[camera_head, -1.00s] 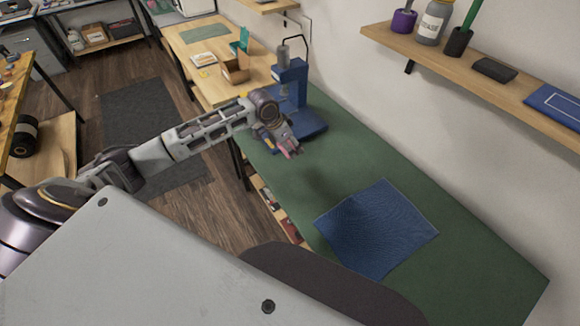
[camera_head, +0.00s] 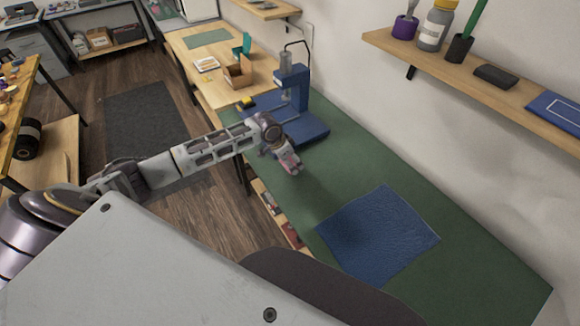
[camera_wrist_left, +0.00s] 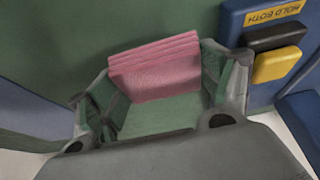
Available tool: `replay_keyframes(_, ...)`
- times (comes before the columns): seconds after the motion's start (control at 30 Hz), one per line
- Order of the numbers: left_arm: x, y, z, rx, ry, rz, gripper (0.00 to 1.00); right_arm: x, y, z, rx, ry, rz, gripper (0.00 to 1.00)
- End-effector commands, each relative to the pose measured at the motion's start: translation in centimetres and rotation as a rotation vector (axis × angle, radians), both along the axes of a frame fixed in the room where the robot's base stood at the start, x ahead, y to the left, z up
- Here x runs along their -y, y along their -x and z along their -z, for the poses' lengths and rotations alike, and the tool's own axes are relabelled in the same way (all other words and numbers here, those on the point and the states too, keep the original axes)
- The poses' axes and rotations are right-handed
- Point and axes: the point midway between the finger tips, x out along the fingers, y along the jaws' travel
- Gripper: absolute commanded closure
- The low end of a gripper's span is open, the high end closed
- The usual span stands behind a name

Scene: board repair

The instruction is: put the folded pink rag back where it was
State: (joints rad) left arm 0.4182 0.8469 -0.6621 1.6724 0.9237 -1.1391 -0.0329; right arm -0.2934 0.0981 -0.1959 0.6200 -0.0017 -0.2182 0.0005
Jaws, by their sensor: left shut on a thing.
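The folded pink rag (camera_wrist_left: 156,68) is between the fingers of my left gripper (camera_wrist_left: 160,92) in the left wrist view. Its folded layers show at the top edge. In the head view my left gripper (camera_head: 291,165) is shut on the rag and is over the green bench mat (camera_head: 345,145), in front of the blue press. I cannot tell how high above the mat it is. My right gripper is in neither view.
The blue press (camera_head: 293,100) stands just behind my left gripper; its yellow label and button (camera_wrist_left: 277,64) show in the wrist view. A blue cloth (camera_head: 378,235) lies nearer on the mat. A wall shelf (camera_head: 500,85) is at the right. Mat is clear between press and cloth.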

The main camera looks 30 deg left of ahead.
Motion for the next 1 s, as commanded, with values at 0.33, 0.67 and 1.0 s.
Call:
replay_keyframes(0.33,0.0,0.1,2.7,-0.002,0.000,-0.001,0.46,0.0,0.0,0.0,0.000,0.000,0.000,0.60)
replay_keyframes(0.67,0.0,0.0,3.8,0.000,0.000,0.000,0.46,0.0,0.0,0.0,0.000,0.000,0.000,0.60)
replay_keyframes(1.0,0.0,0.0,4.0,0.000,0.000,0.000,0.14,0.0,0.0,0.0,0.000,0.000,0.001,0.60)
